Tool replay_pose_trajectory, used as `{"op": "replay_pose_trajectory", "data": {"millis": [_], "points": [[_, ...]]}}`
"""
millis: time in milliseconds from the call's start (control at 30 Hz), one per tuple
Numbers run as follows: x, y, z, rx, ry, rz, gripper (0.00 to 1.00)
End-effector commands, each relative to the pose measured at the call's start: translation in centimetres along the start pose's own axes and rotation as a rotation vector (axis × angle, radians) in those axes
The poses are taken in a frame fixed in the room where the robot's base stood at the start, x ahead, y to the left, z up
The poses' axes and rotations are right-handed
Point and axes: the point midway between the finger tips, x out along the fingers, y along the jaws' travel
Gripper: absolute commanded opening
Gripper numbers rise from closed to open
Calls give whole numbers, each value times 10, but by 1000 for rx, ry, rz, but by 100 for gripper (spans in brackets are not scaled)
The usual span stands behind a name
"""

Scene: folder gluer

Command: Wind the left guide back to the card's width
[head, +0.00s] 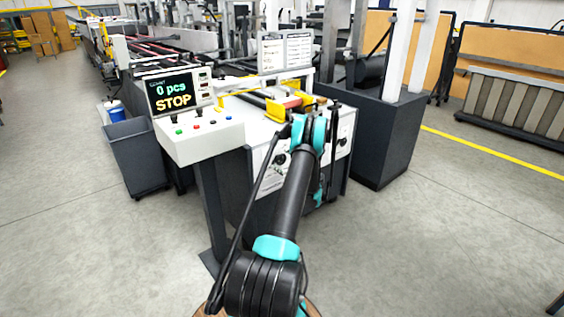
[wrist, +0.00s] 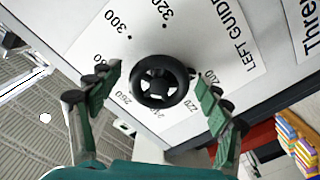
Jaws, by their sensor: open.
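The left guide's handwheel (wrist: 160,82) is a small black spoked wheel in the middle of the wrist view. It sits on a white dial plate (wrist: 215,28) lettered LEFT GUIDE, with numbers around it, among them 200, 220, 300 and 320. A small dark knob shows at the wheel's right rim. My gripper (wrist: 157,76) is open, with one green finger on each side of the wheel and visible gaps to it. I cannot tell the exact setting. In the head view my arm reaches to the machine's front panel (head: 259,207); the gripper is not clearly visible there.
A control console (head: 205,141) left of my arm reads 0 pcs and STOP. A dark bin (head: 137,160) stands farther left. A dark machine base (head: 385,135) stands right of the panel. Another lettered plate (wrist: 306,20) is beside the dial. The floor is clear.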

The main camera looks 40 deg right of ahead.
Motion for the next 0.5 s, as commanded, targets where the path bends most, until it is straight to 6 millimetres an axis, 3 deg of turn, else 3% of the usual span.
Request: {"op": "replay_pose_trajectory", "data": {"millis": [267,500], "points": [[-14,1,0,1,-1,2,78],[-62,1,1,0,-2,3,78]]}}
